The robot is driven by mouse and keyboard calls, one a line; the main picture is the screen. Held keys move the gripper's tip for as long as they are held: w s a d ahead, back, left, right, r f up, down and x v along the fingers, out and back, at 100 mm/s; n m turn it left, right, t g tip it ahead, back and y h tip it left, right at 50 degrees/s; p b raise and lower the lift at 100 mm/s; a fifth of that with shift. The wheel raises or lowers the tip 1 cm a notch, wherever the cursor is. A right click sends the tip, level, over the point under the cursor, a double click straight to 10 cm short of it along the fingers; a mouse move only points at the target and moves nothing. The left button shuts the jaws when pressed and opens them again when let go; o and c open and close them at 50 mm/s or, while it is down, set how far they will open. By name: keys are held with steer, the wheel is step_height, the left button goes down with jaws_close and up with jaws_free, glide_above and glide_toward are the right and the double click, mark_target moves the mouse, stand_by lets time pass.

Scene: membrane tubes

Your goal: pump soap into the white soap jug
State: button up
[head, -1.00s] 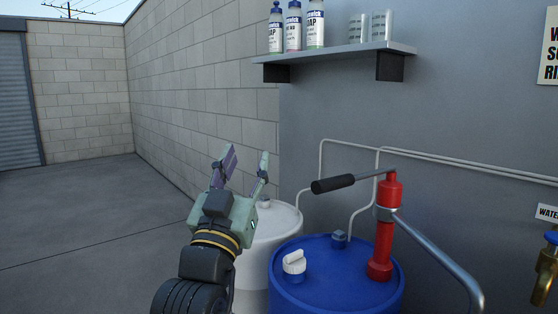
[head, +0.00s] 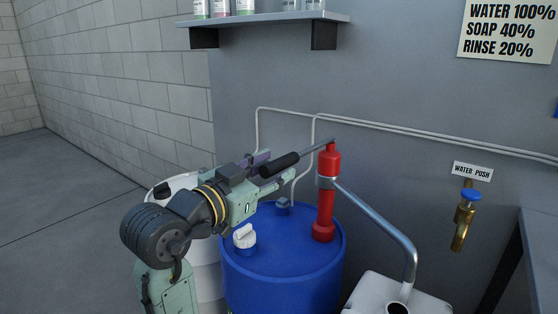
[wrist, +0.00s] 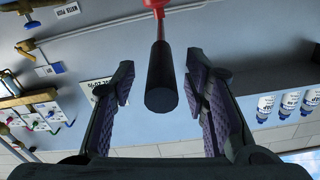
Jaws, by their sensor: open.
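The red hand pump (head: 326,190) stands on the blue drum (head: 285,262). Its lever ends in a black grip (head: 279,165) pointing left. A metal spout (head: 385,222) curves down to the right, its end over the opening of a white jug (head: 392,296), cut off by the bottom edge. My gripper (head: 273,170) is open at the black grip. In the wrist view the black grip (wrist: 161,85) lies between the two open fingers, with a gap on each side. The jug's lower part is out of view.
A white drum (head: 205,260) stands behind my arm. A white cap (head: 244,237) sits on the blue drum. A brass tap with a blue handle (head: 465,215) is on the wall at right, beside a grey metal edge (head: 520,262). A shelf (head: 265,20) is above.

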mark_target(304, 153)
steer(key=shift+x, duration=1.4)
steer(key=shift+c, duration=0.2)
jaws_close()
